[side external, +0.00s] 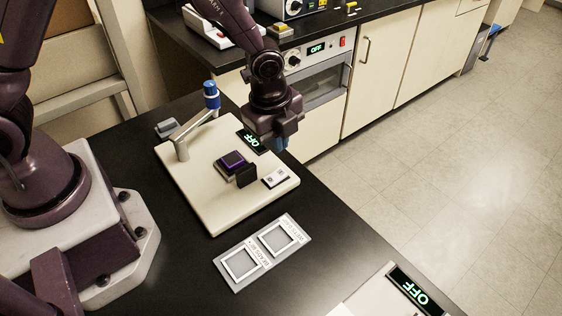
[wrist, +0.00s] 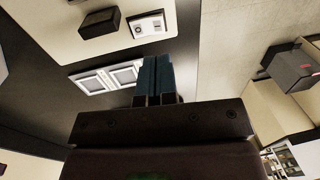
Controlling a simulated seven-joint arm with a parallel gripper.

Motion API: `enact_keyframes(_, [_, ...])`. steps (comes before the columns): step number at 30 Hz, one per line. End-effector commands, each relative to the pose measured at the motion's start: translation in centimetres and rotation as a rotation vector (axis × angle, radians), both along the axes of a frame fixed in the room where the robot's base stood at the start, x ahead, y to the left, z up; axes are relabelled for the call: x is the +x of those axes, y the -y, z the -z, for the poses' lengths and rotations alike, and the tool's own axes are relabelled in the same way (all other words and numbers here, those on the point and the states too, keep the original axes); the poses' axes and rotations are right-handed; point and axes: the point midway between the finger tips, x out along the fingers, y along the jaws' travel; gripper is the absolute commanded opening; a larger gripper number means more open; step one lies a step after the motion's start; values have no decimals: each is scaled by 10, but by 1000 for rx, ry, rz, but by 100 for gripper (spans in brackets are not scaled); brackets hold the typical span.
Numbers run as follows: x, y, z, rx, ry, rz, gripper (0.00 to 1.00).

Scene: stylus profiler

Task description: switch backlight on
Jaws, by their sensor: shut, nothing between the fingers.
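The profiler (side external: 205,190) is a cream base plate on the black bench. A small white switch panel (side external: 276,177) sits at its front right corner; it also shows at the top of the wrist view (wrist: 148,25). Its rocker position is too small to tell. A display (side external: 251,141) on the plate reads OFF in green, partly beside my gripper. A dark block (side external: 246,174) stands next to the switch panel. My gripper (side external: 279,144) is shut and empty, above the plate's back right edge and apart from the switch panel. In the wrist view its blue fingers (wrist: 155,72) are together.
A dark stage with a purple-edged chip (side external: 231,161) and a blue-topped post (side external: 211,95) stand on the plate. A grey two-window tray (side external: 257,253) lies in front. Another device (side external: 410,292) reading OFF stands at the bottom right. Bare bench lies around the tray.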

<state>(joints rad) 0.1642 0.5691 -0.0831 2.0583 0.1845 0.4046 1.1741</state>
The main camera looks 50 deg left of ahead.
Motion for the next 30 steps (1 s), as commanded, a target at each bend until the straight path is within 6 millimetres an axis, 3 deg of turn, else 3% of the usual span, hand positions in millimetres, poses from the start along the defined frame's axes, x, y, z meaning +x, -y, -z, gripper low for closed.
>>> enact_keyframes(6, [5, 0, 45, 2, -3, 1, 0])
enact_keyframes(12, [8, 0, 67, 0, -1, 0, 0])
enact_keyframes(30, [10, 0, 78, 0, 0, -1, 0])
